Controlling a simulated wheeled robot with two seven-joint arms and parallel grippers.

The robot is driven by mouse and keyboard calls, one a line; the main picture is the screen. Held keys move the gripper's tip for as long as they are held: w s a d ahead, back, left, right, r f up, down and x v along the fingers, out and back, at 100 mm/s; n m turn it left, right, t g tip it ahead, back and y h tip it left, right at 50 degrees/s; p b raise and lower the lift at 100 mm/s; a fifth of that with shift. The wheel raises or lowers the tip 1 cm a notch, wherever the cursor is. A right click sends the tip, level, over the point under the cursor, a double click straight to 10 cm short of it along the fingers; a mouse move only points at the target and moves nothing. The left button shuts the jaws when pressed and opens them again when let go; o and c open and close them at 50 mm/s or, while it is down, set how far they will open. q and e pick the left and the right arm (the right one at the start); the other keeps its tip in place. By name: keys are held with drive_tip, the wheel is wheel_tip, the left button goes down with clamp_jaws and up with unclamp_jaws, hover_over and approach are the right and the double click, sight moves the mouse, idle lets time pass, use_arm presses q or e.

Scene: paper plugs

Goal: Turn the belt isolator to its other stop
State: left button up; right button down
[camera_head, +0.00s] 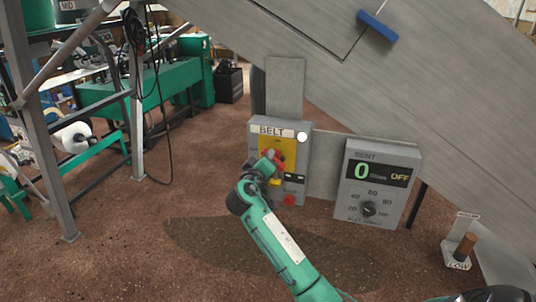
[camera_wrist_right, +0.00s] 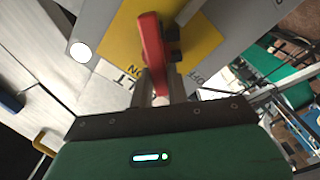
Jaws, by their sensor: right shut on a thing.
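The belt isolator is a red handle (camera_wrist_right: 152,45) on a yellow plate (camera_wrist_right: 200,42), on the front of a grey box (camera_head: 256,133) labelled BELT. In the head view the handle (camera_head: 279,155) is partly hidden by my right gripper (camera_head: 268,166). In the right wrist view the gripper (camera_wrist_right: 160,90) is shut with the handle's near end between its fingers. That end lies close to the ON lettering; the OFF lettering is to its right in that view. Which stop the handle rests at is unclear. My left gripper is not in view.
Right of the BELT box stands a grey control box (camera_head: 381,160) with a dial, showing 0 and OFF. A red button (camera_head: 290,200) is low on the BELT box. A sloping grey panel (camera_head: 330,50) hangs above.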

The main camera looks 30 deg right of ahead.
drive_tip(key=shift+w+a+f+n+p, duration=0.1)
drive_tip(key=shift+f+n+p, duration=0.15)
drive_tip(key=shift+n+p, duration=0.8)
drive_tip(key=shift+w+a+f+n+p, duration=0.15)
drive_tip(key=shift+n+p, duration=0.25)
drive_tip(key=shift+n, duration=1.2)
drive_tip(key=shift+s+d+f+n+p, duration=0.1)
drive_tip(key=shift+f+n+p, duration=0.2)
drive_tip(key=shift+n+p, duration=0.75)
drive_tip(key=shift+n, duration=0.5)
drive_tip(key=shift+f, duration=0.1)
drive_tip(key=c, duration=1.4)
unclamp_jaws()
drive_tip(key=shift+o, duration=0.2)
